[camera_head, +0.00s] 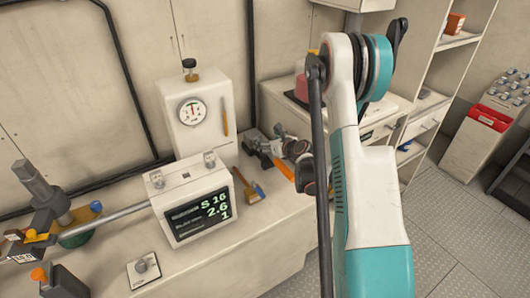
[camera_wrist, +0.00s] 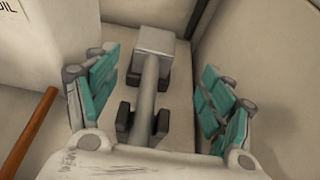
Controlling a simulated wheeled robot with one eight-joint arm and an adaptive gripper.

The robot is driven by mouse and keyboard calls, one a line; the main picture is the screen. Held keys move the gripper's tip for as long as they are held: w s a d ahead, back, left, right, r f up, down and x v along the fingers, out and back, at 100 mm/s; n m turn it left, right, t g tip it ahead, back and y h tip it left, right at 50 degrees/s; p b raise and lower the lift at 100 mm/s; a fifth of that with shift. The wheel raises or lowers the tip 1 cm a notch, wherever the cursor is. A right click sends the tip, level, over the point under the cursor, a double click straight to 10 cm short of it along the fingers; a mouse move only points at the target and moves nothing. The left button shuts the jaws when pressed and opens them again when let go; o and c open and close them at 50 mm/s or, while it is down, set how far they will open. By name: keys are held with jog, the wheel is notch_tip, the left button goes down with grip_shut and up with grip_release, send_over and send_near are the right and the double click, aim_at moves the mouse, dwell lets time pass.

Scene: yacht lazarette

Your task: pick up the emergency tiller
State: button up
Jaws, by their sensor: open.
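A grey metal bar with a square block at its far end, which looks like the emergency tiller (camera_wrist: 150,80), lies in the wrist view between the fingers of my gripper (camera_wrist: 158,92). Dark supports show under the bar near its block and nearer to me. My gripper is open, with teal finger pads on both sides of the bar and a visible gap on each side. The near end of the bar is hidden behind the gripper's body. In the head view my gripper (camera_head: 287,146) is over the back of the bench, partly hidden by my arm.
An orange-brown handle (camera_wrist: 28,132) lies left of my gripper. A white box with a gauge (camera_head: 195,112) stands close on the left, and a display unit (camera_head: 196,208) stands in front of it. Shelves (camera_head: 455,40) are at right.

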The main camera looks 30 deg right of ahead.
aim_at(255, 135)
jog(key=x, duration=0.2)
jog(key=shift+w+f, duration=0.1)
jog(key=shift+w, duration=0.25)
jog(key=shift+a+b+x, duration=0.2)
jog(key=shift+b+x, duration=0.5)
jog(key=shift+x, duration=0.65)
jog(key=shift+a+b+x, duration=0.2)
jog(key=shift+b+x, duration=0.5)
jog(key=shift+x, duration=0.6)
grip_shut()
jog(key=shift+r, duration=0.25)
